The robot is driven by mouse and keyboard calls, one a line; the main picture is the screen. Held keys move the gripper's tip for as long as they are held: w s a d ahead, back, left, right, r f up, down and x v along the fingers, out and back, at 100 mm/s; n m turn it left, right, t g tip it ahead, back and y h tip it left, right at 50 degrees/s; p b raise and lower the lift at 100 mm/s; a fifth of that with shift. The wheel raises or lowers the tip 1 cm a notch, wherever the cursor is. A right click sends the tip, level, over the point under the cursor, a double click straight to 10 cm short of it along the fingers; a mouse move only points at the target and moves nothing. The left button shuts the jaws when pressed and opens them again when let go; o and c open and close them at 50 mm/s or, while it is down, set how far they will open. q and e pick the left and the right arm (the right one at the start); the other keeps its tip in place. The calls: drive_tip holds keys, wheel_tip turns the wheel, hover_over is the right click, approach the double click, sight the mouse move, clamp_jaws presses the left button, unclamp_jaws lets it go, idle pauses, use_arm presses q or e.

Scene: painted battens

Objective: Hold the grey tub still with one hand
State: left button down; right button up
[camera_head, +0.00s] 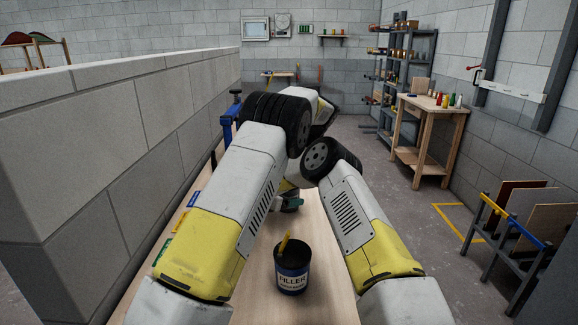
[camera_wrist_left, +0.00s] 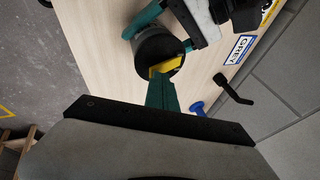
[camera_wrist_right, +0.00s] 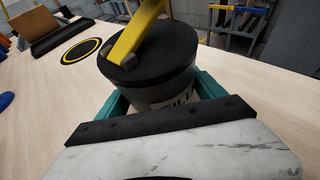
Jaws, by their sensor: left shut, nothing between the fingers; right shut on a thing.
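The grey tub (camera_wrist_right: 150,85) stands on the bench, with dark contents and partly visible lettering on its side. My right gripper (camera_wrist_right: 160,98) is shut on it, with a teal finger at either side. In the left wrist view the tub (camera_wrist_left: 152,48) shows its dark opening with a yellow piece (camera_wrist_left: 170,68) at it. My left gripper (camera_wrist_left: 162,85) is shut and empty, its teal fingertips close to the rim; I cannot tell whether they touch. In the head view my arms hide most of both grippers.
A dark FILLER tub (camera_head: 292,280) with a yellow stick stands nearer on the bench. A black-and-yellow round mark (camera_wrist_right: 82,50) is clear. A block wall (camera_head: 130,130) bounds the left.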

use_arm(q)
drive_tip(key=shift+d+f, duration=0.35)
drive_tip(key=shift+f, duration=0.1)
drive_tip(key=shift+a, duration=0.15)
drive_tip(key=shift+a, duration=0.7)
drive_tip(key=r, duration=0.2)
drive_tip(key=d+r, duration=0.1)
drive_tip(key=r, duration=0.1)
drive_tip(key=shift+s+r, duration=0.15)
drive_tip(key=shift+r, duration=0.2)
drive_tip(key=s+d+r, duration=0.2)
drive_tip(key=d+r, duration=0.3)
drive_tip(key=d, duration=0.1)
drive_tip(key=shift+s+r, duration=0.35)
drive_tip(key=shift+r, duration=0.05)
